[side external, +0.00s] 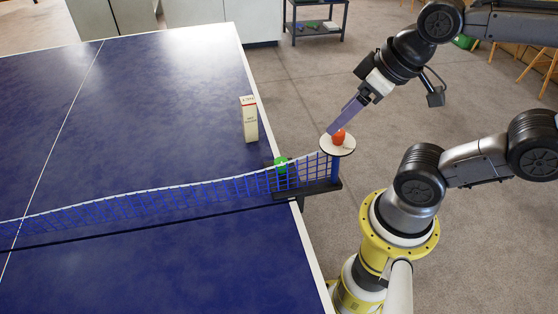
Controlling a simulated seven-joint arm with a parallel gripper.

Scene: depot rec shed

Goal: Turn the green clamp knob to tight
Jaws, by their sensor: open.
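The green clamp knob (281,163) sits low on the net clamp at the table's edge, partly behind the net mesh. The dark clamp bracket (317,187) juts out past the edge and carries the blue net post (335,170). A pale round disc (344,150) with small markings tops the post, with a red-orange knob (339,138) on it. My gripper (336,130) points down and left, its tips right by the red-orange knob, to the right of and above the green knob. It is open; I cannot tell whether its fingers touch or straddle the red-orange knob.
A sagging blue net (150,203) with a white top band crosses the blue table (120,120). A white and red box (249,119) stands upright near the edge behind the green knob. A dark shelf (316,20) is at the back.

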